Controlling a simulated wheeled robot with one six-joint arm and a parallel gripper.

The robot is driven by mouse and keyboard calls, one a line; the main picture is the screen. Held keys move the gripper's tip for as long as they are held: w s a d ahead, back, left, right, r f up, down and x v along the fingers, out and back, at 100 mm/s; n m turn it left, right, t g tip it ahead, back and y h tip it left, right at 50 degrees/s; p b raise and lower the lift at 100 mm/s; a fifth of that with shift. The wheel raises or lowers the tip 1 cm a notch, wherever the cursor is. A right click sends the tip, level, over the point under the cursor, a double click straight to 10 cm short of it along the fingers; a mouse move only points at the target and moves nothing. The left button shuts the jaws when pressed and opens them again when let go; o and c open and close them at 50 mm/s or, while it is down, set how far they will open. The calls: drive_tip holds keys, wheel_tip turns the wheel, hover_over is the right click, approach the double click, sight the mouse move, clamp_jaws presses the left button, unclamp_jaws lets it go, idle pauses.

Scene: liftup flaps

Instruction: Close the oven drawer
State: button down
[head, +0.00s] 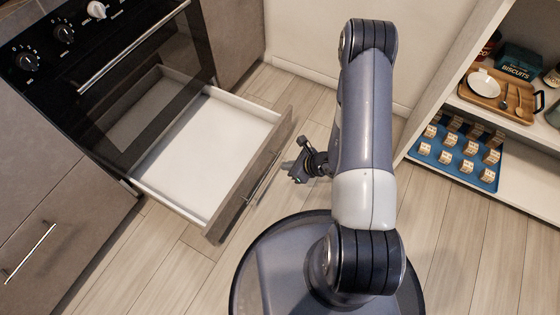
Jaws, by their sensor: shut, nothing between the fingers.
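The oven drawer (208,147) below the black oven is pulled out. Its white inside is empty, and its grey-brown front (251,184) faces right with a metal bar handle (262,178). My gripper (289,168) is shut and holds nothing. It is just to the right of the drawer front, near the far half of the handle. I cannot tell whether it touches the front. The oven door (130,80) is shut, with a long metal handle above.
Grey cabinets with a bar handle (30,253) flank the oven. At right, an open shelf unit holds a blue tray of small blocks (459,158) and a wooden tray with a plate (495,97). Wooden floor is clear around the drawer's front.

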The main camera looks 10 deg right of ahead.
sight(257, 162)
drive_tip(key=b+x, duration=0.1)
drive_tip(key=x, duration=0.2)
drive_tip(key=r+b+x, duration=0.1)
drive_tip(key=x, duration=0.3)
drive_tip(key=a+b+x, duration=0.1)
drive_tip(key=x, duration=0.2)
drive_tip(key=shift+w+a, duration=0.2)
drive_tip(key=shift+w, duration=0.3)
drive_tip(key=shift+w+a+r, duration=0.15)
drive_tip(key=shift+w+a, duration=0.2)
drive_tip(key=shift+a, duration=0.1)
